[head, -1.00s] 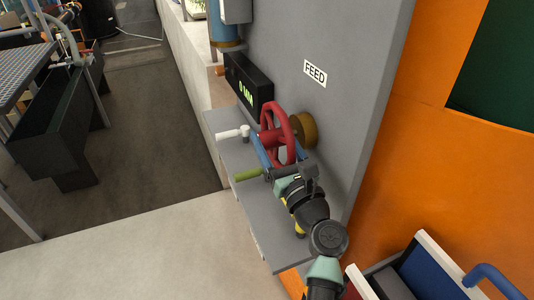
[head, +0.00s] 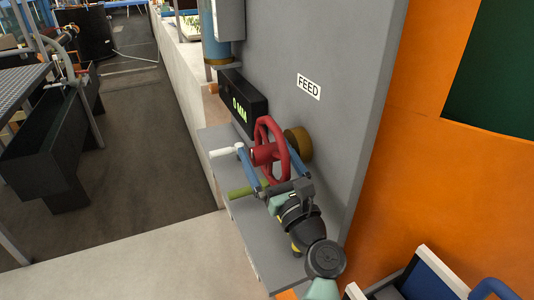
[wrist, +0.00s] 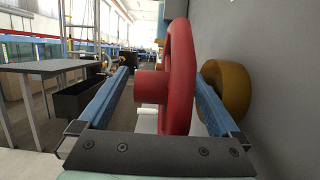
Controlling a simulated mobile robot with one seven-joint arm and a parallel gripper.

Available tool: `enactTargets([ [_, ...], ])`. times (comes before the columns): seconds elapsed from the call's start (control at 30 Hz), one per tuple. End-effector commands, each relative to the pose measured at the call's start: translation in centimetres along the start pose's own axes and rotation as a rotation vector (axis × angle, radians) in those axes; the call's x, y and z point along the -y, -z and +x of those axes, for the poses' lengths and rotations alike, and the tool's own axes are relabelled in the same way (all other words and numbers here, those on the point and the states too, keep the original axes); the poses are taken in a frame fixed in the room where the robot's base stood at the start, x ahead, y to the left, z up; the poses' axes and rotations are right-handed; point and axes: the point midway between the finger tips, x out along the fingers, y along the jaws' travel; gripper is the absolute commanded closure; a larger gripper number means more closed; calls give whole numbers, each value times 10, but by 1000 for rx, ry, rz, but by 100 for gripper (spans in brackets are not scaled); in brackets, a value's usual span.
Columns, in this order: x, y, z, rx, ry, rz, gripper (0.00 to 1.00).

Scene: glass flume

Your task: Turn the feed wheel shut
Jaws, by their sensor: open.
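The red feed wheel (head: 284,150) stands upright beside the grey panel, under the FEED label (head: 309,87). Its hub and rim also show large in the wrist view (wrist: 180,60). My gripper (head: 264,156) is open, with one blue finger on each side of the wheel. In the wrist view (wrist: 162,76) the left finger is beside the hub and the right finger lies between the rim and a brown-yellow round boss (wrist: 228,88). Gaps show between fingers and rim. The black display (head: 243,103) by the wheel appears to read 0 MM in green.
A white handle (head: 222,151) and an olive-green handle (head: 245,190) stick out left of the wheel, close to my gripper. A grey ledge (head: 208,134) lies below. The grey panel (head: 350,100) bounds the right side. Open floor (head: 150,170) lies to the left.

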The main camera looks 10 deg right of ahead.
Motion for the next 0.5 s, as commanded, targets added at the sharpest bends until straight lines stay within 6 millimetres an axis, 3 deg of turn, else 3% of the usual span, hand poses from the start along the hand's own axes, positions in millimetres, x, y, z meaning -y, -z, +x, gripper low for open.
enactTargets([
  [0.17, 0, -12, 3, 2, 0, -1, 1],
  [0.5, 0, -74, 21, 3, -2, -4, 1],
])
